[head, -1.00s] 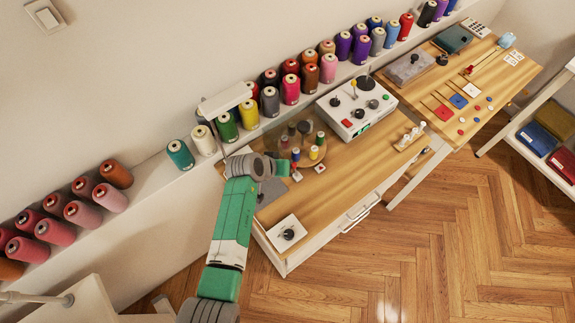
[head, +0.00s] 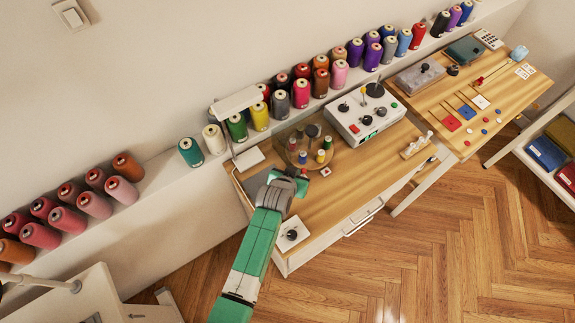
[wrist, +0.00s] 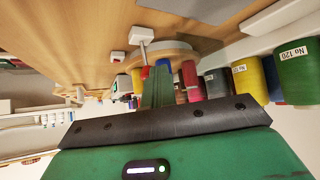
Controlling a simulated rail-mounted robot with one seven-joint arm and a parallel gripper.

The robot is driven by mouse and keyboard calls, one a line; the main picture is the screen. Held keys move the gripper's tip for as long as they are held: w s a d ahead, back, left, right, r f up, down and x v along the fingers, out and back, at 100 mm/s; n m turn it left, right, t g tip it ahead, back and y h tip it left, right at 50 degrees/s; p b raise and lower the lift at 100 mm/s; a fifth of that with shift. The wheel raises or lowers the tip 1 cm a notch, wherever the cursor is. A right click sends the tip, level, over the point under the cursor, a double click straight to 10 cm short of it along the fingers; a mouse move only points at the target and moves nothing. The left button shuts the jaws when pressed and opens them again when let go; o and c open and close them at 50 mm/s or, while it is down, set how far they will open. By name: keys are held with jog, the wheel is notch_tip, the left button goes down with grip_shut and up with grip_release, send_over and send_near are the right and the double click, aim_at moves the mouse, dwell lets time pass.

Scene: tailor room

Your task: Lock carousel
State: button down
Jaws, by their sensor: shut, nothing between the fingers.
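The carousel (head: 297,158) is a round wooden disc carrying several small coloured spools under a clear cover, on the left part of the near table. In the wrist view, the carousel disc (wrist: 180,47) lies just beyond my fingertips. A white lever-like piece with a square end (wrist: 141,34) stands at its edge; I cannot tell whether it is the lock. A red button on a white base (head: 325,172) sits beside the carousel and also shows in the wrist view (wrist: 118,56). My gripper (wrist: 157,72) is shut and empty, near the carousel rim. In the head view my wrist hides its fingers.
A control box (head: 365,115) with knobs stands behind and right of the carousel. A white plate with a black knob (head: 292,233) lies at the table's front left. Thread cones line the back shelf.

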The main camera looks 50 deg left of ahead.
jog(key=shift+s+d+f, duration=0.1)
jog(key=shift+d+f, duration=0.1)
jog(key=shift+d, duration=0.7)
jog(key=shift+a+f, duration=0.1)
jog(key=shift+a, duration=0.05)
jog(key=shift+a+f+b, duration=0.3)
jog(key=shift+a+b, duration=0.15)
jog(key=shift+a, duration=0.2)
